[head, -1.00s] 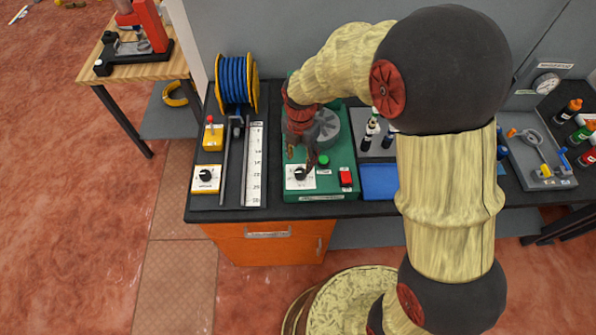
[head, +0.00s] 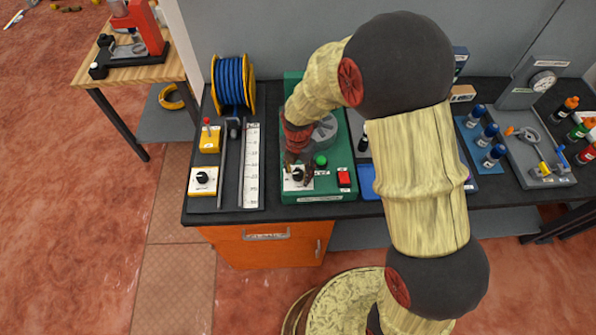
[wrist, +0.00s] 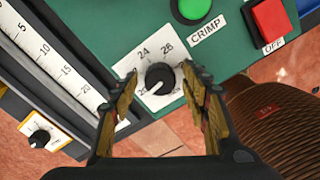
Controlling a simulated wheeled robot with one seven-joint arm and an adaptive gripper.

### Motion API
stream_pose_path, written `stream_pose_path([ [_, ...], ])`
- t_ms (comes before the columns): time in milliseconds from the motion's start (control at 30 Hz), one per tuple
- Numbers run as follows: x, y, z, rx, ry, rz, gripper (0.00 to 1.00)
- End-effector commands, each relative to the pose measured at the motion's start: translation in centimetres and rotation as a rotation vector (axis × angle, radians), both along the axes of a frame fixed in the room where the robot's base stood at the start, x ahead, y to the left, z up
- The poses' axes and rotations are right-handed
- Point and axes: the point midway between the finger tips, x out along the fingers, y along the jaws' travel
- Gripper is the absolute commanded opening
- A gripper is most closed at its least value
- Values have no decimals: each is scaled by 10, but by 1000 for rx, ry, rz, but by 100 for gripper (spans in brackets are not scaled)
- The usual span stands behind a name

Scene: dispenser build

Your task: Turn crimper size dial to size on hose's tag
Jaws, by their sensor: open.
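The crimper (head: 330,188) is a green machine on the dark bench. Its size dial (wrist: 160,78) is a black round knob on a white plate, with 24 and 26 readable above it; the other numbers are partly hidden. A small pale mark shows at the knob's lower left. In the head view the dial (head: 298,174) is just below my gripper (head: 297,162). In the wrist view my gripper (wrist: 161,84) is open, one finger at each side of the knob; contact cannot be told. No readable hose tag shows.
Beside the dial are a green CRIMP button (wrist: 194,8) and a red OFF switch (wrist: 271,22). Left of the crimper are a ruler (head: 251,165), a second black dial (head: 203,180) and a blue hose reel (head: 233,80). Bottles (head: 487,135) stand to the right.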

Motion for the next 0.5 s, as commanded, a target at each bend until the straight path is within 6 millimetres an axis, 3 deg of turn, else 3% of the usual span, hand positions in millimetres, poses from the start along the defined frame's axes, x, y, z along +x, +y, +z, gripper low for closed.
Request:
stream_pose_path([
  [500, 0, 0, 0, 0, 0, 0, 18],
])
